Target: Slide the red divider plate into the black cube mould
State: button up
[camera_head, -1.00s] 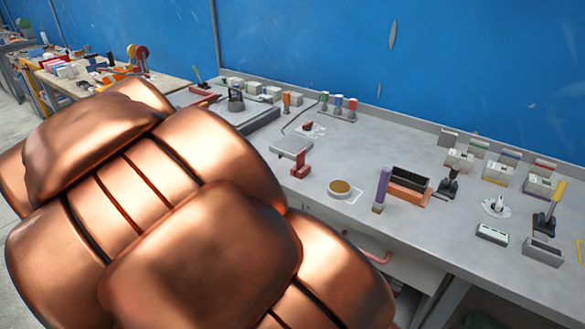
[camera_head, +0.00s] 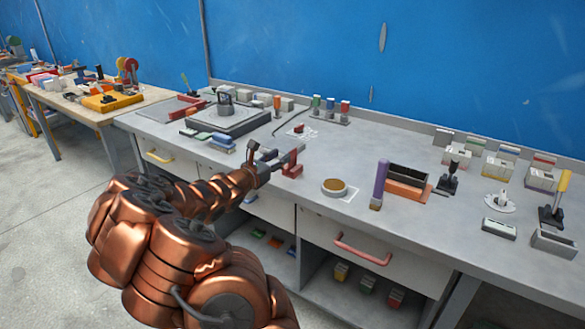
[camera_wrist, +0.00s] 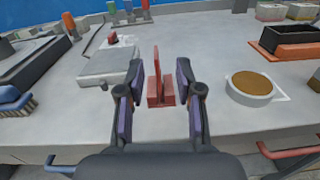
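The red divider plate (camera_wrist: 157,65) stands upright in a red slotted block (camera_wrist: 161,93) near the front of the bench in the wrist view. The block also shows in the head view (camera_head: 292,168), partly behind my gripper. My gripper (camera_wrist: 158,85) is open, with a dark-padded finger on either side of the plate; whether its tips reach level with the plate I cannot tell. No contact shows. The black cube mould (camera_head: 408,173) is an open-topped black box with an orange-brown part along its front, to the right. It is also at the wrist view's upper right (camera_wrist: 289,35).
A round tan-topped dish (camera_head: 337,187) and a purple-handled tool (camera_head: 380,181) stand between the block and the mould. A flat grey plate (camera_wrist: 108,64) lies left of the block. Brushes (camera_head: 222,143) are further left. A red drawer handle (camera_head: 362,250) sticks out below the bench edge.

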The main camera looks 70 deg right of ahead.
aim_at(293, 150)
jog(key=shift+w+d+f+n, duration=0.2)
jog(key=shift+d+f+n, duration=0.35)
jog(key=shift+f, duration=0.25)
jog(key=shift+r+p+x, duration=0.1)
jog(key=shift+p+x, duration=0.25)
jog(key=shift+x, duration=1.3)
jog(key=shift+r+p+x, duration=0.15)
jog(key=shift+p+x, duration=0.15)
jog(key=shift+x, duration=1.35)
jog(key=shift+s+d+f, duration=0.1)
jog(key=shift+d, duration=0.4)
grip_shut()
